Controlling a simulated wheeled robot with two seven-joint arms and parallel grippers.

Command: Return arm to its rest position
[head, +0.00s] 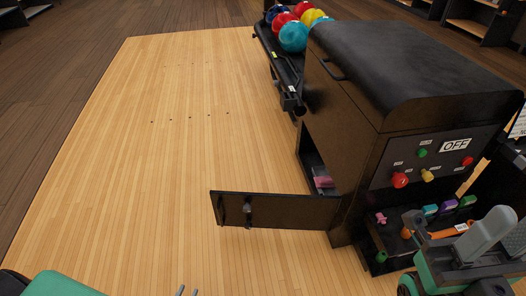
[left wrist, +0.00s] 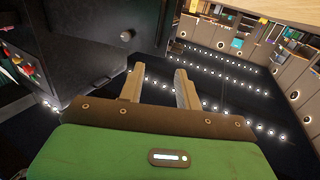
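My left gripper (head: 187,291) shows only as two thin fingertips at the bottom edge of the head view, over the wooden lane. In the left wrist view its two fingers (left wrist: 158,88) stand apart with nothing between them, so it is open and empty. Part of my green left arm shows at the bottom left of the head view. My right gripper (head: 498,236), green with pale fingers, is at the lower right edge, in front of the machine's lower shelf. Its fingers look apart with nothing seen between them; part is cut off.
The dark ball return machine (head: 345,130) stands at right, its hinged door (head: 285,211) swung open to the left over the lane (head: 140,150). A pink item (head: 323,182) lies inside. Bowling balls (head: 294,36) rest on the rack behind. The lane left of the door is clear.

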